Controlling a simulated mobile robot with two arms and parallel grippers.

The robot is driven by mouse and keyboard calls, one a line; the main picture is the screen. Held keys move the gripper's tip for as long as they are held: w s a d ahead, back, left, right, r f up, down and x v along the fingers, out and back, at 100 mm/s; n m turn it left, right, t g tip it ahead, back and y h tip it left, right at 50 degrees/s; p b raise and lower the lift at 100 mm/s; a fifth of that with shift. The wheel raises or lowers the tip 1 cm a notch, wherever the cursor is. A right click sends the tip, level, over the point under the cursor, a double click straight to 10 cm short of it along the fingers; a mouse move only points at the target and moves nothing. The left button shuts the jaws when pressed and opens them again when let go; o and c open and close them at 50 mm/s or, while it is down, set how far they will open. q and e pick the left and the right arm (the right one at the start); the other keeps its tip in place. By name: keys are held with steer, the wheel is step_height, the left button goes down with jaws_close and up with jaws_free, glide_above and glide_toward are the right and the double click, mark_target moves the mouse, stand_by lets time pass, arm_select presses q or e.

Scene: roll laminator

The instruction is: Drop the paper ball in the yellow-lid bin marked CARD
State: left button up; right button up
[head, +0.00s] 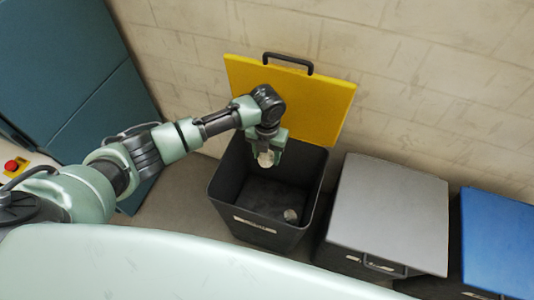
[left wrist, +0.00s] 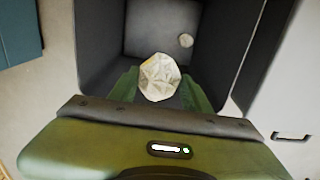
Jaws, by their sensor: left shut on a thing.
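The yellow-lid bin (head: 229,205) is a dark box with its yellow lid (head: 300,100) raised against the wall. A white label on its front is too small to read. My left gripper (head: 266,160) is over the bin's opening, pointing down, shut on the crumpled white paper ball (head: 265,159). In the left wrist view, the paper ball (left wrist: 159,77) sits between the green fingers, with the bin's dark inner walls (left wrist: 100,40) around it. A small pale round object (head: 290,215) lies on the bin's floor. My right gripper is not in view.
A grey-lidded bin (head: 388,212) and a blue-lidded bin (head: 500,240) stand to the right, both shut. A teal cabinet (head: 75,90) is at the left. A pale brick wall (head: 430,80) is behind the bins. A red button (head: 12,165) shows at the left edge.

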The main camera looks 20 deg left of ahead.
arm_select(q)
steer(key=shift+f, duration=0.25)
steer(key=o, duration=1.4)
step_height(320, 180, up, 8)
steer(key=shift+f, duration=0.1)
